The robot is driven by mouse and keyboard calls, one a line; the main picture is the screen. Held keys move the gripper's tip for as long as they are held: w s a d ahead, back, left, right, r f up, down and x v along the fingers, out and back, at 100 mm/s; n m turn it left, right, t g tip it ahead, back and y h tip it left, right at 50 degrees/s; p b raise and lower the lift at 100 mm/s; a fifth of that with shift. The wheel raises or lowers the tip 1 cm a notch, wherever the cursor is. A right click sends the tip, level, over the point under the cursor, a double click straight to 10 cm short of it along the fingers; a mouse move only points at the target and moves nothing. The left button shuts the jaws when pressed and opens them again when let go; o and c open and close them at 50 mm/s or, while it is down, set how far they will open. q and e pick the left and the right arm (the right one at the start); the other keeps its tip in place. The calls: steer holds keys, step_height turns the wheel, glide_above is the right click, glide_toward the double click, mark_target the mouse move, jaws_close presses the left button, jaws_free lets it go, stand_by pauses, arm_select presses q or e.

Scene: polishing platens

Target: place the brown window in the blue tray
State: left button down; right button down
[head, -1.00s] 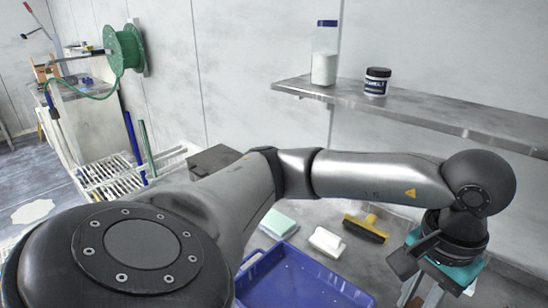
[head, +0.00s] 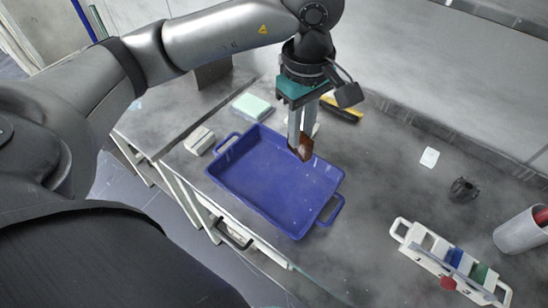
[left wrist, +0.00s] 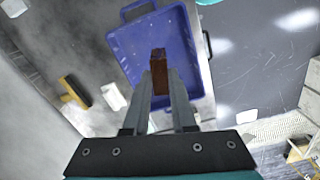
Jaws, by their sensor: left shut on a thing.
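The blue tray (head: 265,178) lies on the grey bench with a handle at each end, and its inside looks empty. My left gripper (head: 298,142) is shut on the brown window (head: 303,150), a small reddish-brown piece that sticks out past the fingertips. It is over the tray's far right side, apparently above the floor of the tray. In the left wrist view the brown window (left wrist: 158,60) sits between the fingers of my left gripper (left wrist: 159,80), with the blue tray (left wrist: 130,45) behind it. My right gripper is not in view.
A mint sponge (head: 251,107), a white block (head: 199,140) and a yellow-black squeegee (head: 342,109) lie around the tray. A rack with coloured pieces (head: 438,262), a grey cup (head: 522,232) and a small black part (head: 463,189) are to the right. Bench between is clear.

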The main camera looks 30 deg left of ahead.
arm_select(q)
steer(key=n, duration=0.4)
steer(key=shift+w+a, duration=0.15)
steer(key=shift+w, duration=0.1)
steer(key=n, duration=0.4)
steer(key=n+p, duration=0.1)
steer(key=n, duration=0.1)
steer(key=shift+w+a, duration=0.3)
steer(key=shift+w, duration=0.05)
steer(key=n, duration=0.4)
steer(key=shift+w+a+f, duration=0.1)
steer(key=shift+w+a, duration=0.1)
steer(key=shift+a, duration=0.05)
steer(key=n, duration=2.4)
glide_above(284, 186)
step_height(284, 186, down, 17)
steer(key=shift+f+b, duration=0.4)
steer(key=shift+f, duration=1.8)
steer(key=shift+f, duration=0.1)
